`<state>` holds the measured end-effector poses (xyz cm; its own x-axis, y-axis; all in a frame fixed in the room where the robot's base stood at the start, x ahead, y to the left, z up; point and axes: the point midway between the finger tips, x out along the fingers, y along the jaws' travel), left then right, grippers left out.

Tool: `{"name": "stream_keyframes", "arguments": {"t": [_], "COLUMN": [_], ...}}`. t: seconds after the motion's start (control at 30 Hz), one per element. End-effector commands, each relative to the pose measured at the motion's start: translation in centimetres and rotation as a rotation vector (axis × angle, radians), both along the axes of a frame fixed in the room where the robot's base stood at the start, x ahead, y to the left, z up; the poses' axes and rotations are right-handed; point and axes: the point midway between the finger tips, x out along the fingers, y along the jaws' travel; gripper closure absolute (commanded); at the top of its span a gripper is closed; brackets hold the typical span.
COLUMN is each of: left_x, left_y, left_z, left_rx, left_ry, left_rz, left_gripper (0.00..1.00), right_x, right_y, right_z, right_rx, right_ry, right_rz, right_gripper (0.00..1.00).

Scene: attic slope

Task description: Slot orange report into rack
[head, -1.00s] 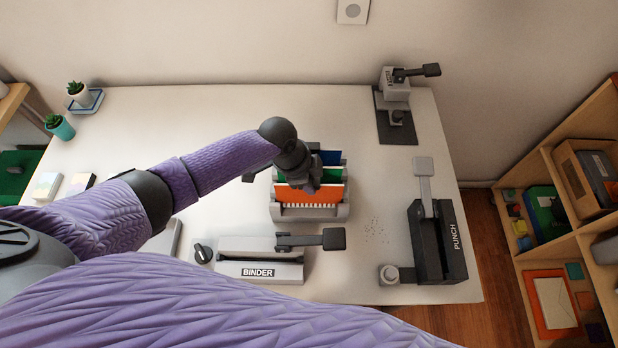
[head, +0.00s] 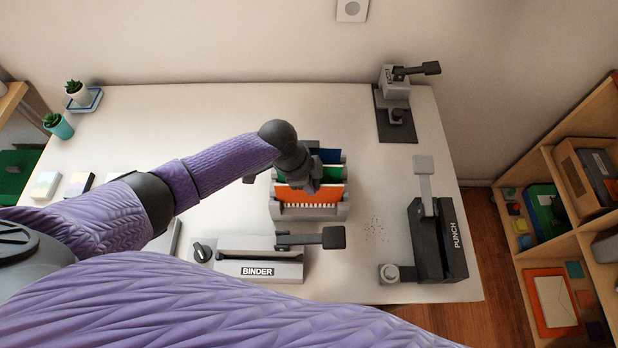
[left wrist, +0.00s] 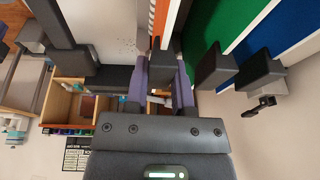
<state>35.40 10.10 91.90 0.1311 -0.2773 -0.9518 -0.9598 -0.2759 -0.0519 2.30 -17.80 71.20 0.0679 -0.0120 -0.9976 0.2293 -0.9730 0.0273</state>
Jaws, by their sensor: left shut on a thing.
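The orange report (head: 328,193), with a white comb edge along its bottom, stands upright at the front of the grey rack (head: 310,213). A green report (head: 330,174) and a blue report (head: 330,156) stand behind it in the rack. My left gripper (head: 309,187) is shut on the orange report from above and hides part of it. In the left wrist view the orange report (left wrist: 157,22) shows as a thin strip at the gripper's fingers (left wrist: 161,75). How deep the report sits in the front slot cannot be told. My right gripper is out of view.
The binder (head: 258,265) lies in front of the rack, its lever reaching right. The punch (head: 437,240) stands to the right, another lever device (head: 396,95) at the back right. Plants (head: 60,126) and small blocks are at the left. The table behind the rack is clear.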

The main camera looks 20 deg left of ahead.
Motion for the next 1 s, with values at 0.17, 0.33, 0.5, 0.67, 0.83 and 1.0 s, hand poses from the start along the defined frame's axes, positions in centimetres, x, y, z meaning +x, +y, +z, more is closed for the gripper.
{"name": "stream_keyframes", "arguments": {"t": [0.17,0.33,0.5,0.67,0.83,1.0], "left_x": [0.0,-0.02,-0.01,-0.01,0.0,-0.01], "left_y": [-0.01,0.0,0.0,0.01,0.01,0.05], "left_z": [-0.1,-0.12,-0.12,-0.1,-0.1,0.05], "left_rx": [0.0,0.001,0.001,0.001,0.002,0.002], "left_ry": [-0.001,-0.001,-0.001,-0.001,-0.002,-0.002], "left_rz": [0.0,0.0,-0.001,-0.001,0.0,0.0], "left_gripper": [1.0,1.0,0.34,0.29,0.29,0.29], "right_x": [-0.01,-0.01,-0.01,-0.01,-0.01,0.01], "right_y": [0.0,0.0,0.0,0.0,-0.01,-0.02], "right_z": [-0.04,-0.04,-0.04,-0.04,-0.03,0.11], "right_rx": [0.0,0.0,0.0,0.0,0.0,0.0], "right_ry": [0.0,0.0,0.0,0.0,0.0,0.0], "right_rz": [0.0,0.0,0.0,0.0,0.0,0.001], "right_gripper": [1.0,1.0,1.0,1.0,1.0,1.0]}}
